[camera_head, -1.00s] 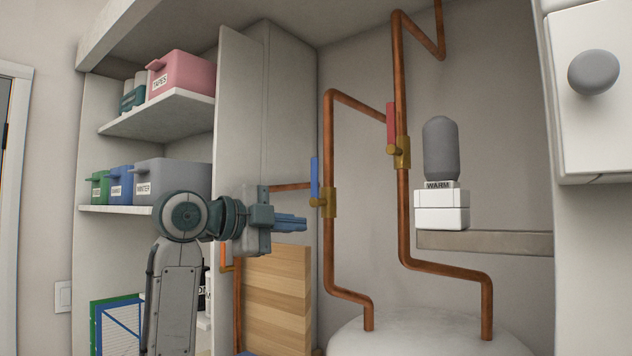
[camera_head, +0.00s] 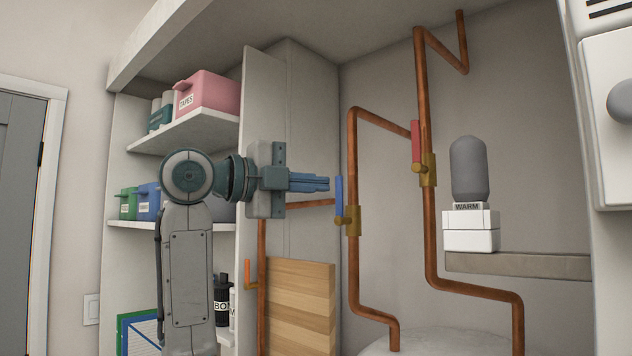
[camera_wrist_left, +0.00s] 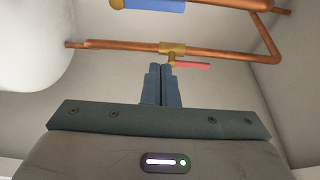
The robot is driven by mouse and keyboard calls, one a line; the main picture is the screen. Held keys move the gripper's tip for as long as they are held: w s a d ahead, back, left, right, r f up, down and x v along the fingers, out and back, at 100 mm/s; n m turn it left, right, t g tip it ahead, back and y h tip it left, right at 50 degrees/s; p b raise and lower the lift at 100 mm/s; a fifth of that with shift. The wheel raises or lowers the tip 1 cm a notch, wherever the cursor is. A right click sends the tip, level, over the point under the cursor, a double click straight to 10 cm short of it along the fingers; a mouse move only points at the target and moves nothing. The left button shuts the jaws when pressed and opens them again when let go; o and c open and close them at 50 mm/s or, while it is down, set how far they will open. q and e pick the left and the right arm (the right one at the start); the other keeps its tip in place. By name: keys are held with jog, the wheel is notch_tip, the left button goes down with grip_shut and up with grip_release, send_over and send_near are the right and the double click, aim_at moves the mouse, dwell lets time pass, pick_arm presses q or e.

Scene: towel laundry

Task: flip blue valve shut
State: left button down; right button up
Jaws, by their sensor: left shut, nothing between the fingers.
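The blue valve handle (camera_head: 339,195) stands upright along its copper pipe, on a brass valve body (camera_head: 352,220). My left gripper (camera_head: 326,184) is shut and empty. In the head view its fingertips are just left of the blue handle, near its upper part; I cannot tell whether they touch. In the left wrist view the closed fingers (camera_wrist_left: 162,72) point up the picture, and the blue handle (camera_wrist_left: 155,6) lies at the top edge. A red valve handle (camera_head: 416,141) sits on the other pipe, also upright; it shows in the wrist view (camera_wrist_left: 192,66). My right gripper is not in view.
A grey cylinder on a white box (camera_head: 470,232) labelled WARM stands on a ledge at right. A white tank (camera_head: 420,345) is below the pipes. Shelves with bins (camera_head: 208,93) and a wooden board (camera_head: 300,300) are at left. Copper pipes (camera_head: 353,270) run close by.

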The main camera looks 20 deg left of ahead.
aim_at(337, 188)
pick_arm(q)
jog(key=p+x, duration=0.4)
jog(key=x, duration=0.5)
jog(key=a, duration=0.2)
jog(key=w+a+p, duration=0.1)
jog(key=a, duration=0.1)
jog(key=shift+s, duration=0.1)
jog(key=shift+a+n, duration=0.25)
jog(key=shift+n, duration=0.05)
